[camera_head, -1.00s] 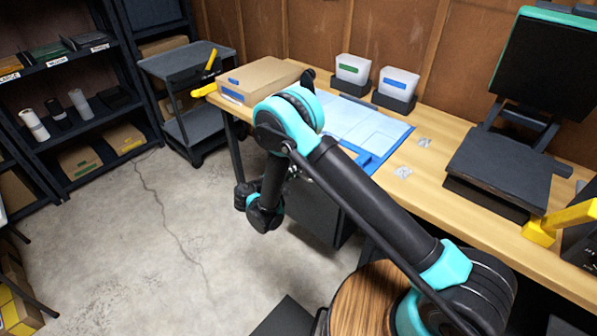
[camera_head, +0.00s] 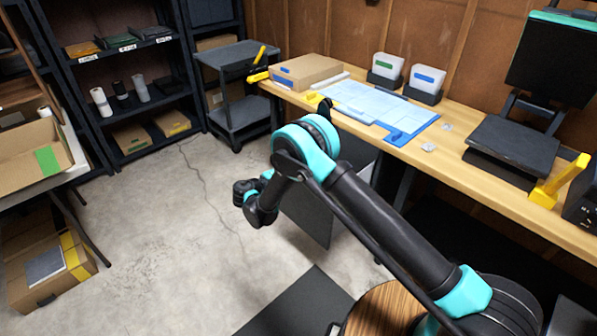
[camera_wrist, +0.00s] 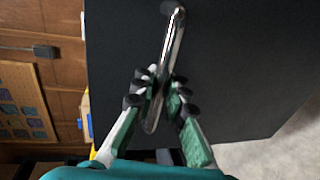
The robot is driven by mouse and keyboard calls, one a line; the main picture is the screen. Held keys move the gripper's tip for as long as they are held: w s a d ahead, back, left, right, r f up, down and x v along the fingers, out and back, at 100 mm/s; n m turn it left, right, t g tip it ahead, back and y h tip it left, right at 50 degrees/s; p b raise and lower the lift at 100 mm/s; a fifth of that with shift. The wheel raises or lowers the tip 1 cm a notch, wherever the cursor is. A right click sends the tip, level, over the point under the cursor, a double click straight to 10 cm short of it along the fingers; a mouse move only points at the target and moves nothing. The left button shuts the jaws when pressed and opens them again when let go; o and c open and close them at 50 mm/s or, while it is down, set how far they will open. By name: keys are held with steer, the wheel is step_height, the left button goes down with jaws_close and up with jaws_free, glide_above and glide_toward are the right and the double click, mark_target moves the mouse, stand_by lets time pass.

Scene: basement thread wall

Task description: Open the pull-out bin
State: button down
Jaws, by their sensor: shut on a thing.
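The pull-out bin shows as a dark flat front panel (camera_head: 308,218) below the workbench in the head view, partly hidden by my arm. It stands out from under the bench edge. In the wrist view the dark panel (camera_wrist: 240,60) fills most of the picture, with a shiny metal bar handle (camera_wrist: 174,45) on it. My gripper (camera_wrist: 158,92) is shut on the handle, with fingers on both sides of the bar. In the head view my gripper's fingers are hidden behind my arm.
The workbench (camera_head: 470,190) carries a cardboard box (camera_head: 306,71), white bins and a blue mat (camera_head: 408,120). A dark cart (camera_head: 238,85) and shelves stand at the back left. Cardboard boxes (camera_head: 48,262) lie at the left. Concrete floor (camera_head: 170,250) between is clear.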

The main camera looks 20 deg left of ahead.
steer(key=shift+f+v, duration=0.2)
steer(key=shift+v, duration=1.15)
steer(key=shift+f+v, duration=0.2)
steer(key=shift+v, duration=1.2)
steer(key=shift+a, duration=0.1)
steer(key=c, duration=1.6)
jaws_free()
steer(key=shift+o, duration=0.2)
steer(key=shift+s, duration=0.1)
steer(key=v, duration=1.2)
steer(key=shift+a+f, duration=0.1)
